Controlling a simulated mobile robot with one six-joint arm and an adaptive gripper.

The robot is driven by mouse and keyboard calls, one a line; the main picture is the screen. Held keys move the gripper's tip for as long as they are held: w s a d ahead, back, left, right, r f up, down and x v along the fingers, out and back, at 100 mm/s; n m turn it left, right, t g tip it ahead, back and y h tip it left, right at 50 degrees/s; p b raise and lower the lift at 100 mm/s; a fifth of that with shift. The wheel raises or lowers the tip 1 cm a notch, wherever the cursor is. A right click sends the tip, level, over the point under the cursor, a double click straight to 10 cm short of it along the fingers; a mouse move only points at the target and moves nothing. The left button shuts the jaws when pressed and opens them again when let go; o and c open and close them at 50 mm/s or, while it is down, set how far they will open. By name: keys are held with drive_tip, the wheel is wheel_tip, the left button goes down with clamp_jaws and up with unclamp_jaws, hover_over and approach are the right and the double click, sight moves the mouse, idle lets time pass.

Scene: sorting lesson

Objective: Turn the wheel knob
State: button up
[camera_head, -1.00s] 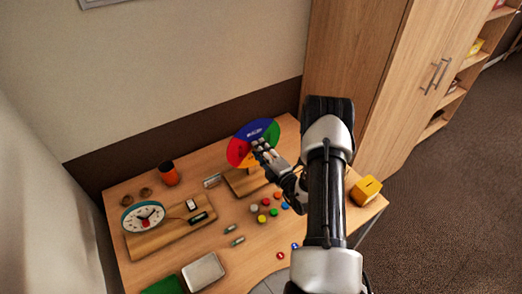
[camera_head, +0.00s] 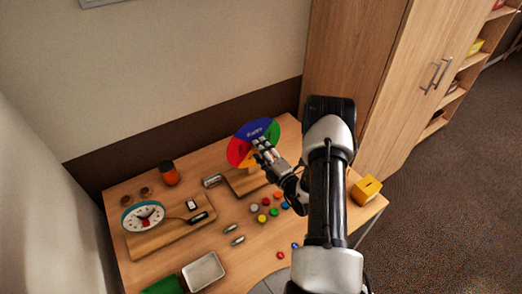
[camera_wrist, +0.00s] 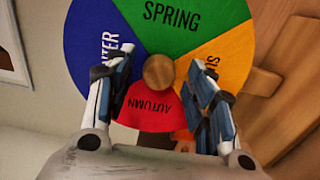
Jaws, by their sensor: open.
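The season wheel (camera_head: 254,135) stands upright on a wooden base (camera_head: 245,183) at the back of the table. In the wrist view the wheel (camera_wrist: 188,25) shows green SPRING at the top, blue at left, yellow at right and red AUTUMN at the bottom. Its round wooden knob (camera_wrist: 159,71) is at the centre. My gripper (camera_head: 262,147) is in front of the wheel. In the wrist view my gripper (camera_wrist: 160,72) is open, with one finger on each side of the knob. Gaps show between the fingers and the knob; I cannot tell how far the tips are from the wheel face.
A clock (camera_head: 143,216) and a battery board (camera_head: 165,234) are at the table's left. Several coloured buttons (camera_head: 263,218) lie near the wheel base. A grey tray (camera_head: 203,271), an orange cup (camera_head: 169,173) and a yellow box (camera_head: 366,190) stand on the table. A wooden cabinet (camera_head: 385,70) is behind right.

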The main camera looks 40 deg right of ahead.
drive_tip(key=s, duration=1.1)
drive_tip(key=shift+s+a, duration=0.25)
drive_tip(key=shift+a, duration=0.05)
